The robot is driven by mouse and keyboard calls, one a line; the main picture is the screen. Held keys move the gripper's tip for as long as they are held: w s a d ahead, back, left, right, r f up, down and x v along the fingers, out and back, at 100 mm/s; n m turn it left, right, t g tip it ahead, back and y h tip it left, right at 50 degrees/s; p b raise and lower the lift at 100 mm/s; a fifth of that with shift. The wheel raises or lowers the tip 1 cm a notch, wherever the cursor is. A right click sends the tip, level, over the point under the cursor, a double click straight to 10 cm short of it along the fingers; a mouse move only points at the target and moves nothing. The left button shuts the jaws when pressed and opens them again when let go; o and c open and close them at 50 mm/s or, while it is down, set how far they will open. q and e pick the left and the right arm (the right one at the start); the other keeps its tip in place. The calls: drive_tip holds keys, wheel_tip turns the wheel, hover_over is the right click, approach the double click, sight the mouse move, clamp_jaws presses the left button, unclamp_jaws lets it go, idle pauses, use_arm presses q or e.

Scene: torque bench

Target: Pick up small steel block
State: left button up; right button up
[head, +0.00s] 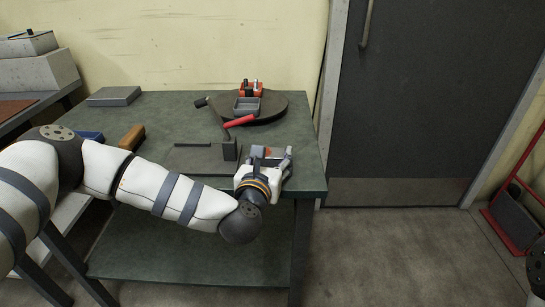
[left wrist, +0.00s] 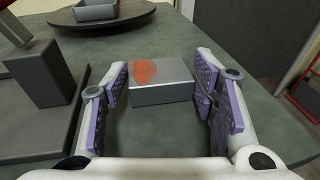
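The small steel block (left wrist: 163,92) is a grey box with an orange-red patch on its top, lying on the green bench top (left wrist: 150,130). My left gripper (head: 273,155) is over the bench's front right corner. In the left wrist view its purple-padded fingers are spread wide, one on each side of the block. A gap shows between the block and the left finger; the right finger is close to the block, and I cannot tell whether it touches. In the head view the gripper hides most of the block. My right gripper is out of view.
A dark upright block on a flat plate (head: 198,160) stands left of the gripper. Behind are a red-handled tool (head: 240,121), a round dark turntable (head: 275,110) with a grey tray (head: 247,106), and a red item (head: 251,89). A grey slab (head: 114,96) lies back left.

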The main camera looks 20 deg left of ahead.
use_arm(q)
drive_tip(key=c, duration=0.7)
drive_tip(key=shift+r, duration=0.1)
